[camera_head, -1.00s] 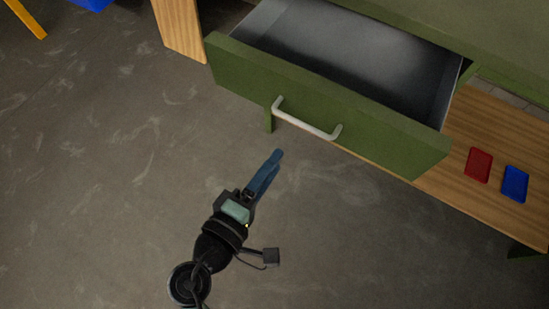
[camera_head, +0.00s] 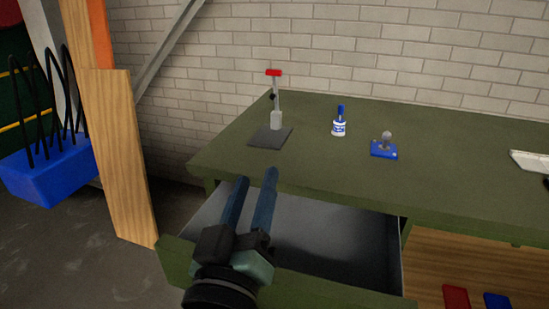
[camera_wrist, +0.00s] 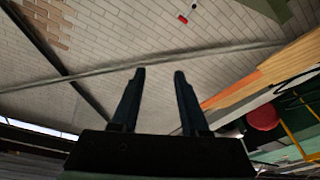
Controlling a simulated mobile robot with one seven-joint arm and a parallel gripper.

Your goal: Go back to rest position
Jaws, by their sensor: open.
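My gripper (camera_head: 255,180) is open and empty, its two blue fingers apart, in front of the green workbench. In the head view it overlaps the open drawer (camera_head: 335,238), hiding part of the drawer's front and inside. In the wrist view my gripper (camera_wrist: 159,75) points up towards the brick wall (camera_wrist: 225,28), with nothing between its fingers.
On the green bench top (camera_head: 310,165) stand a red-topped tool on a dark plate (camera_head: 270,137), a white and blue bottle (camera_head: 339,125) and a blue plate with a knob (camera_head: 384,150). A wooden post (camera_head: 120,160) and a blue box (camera_head: 50,172) are at left.

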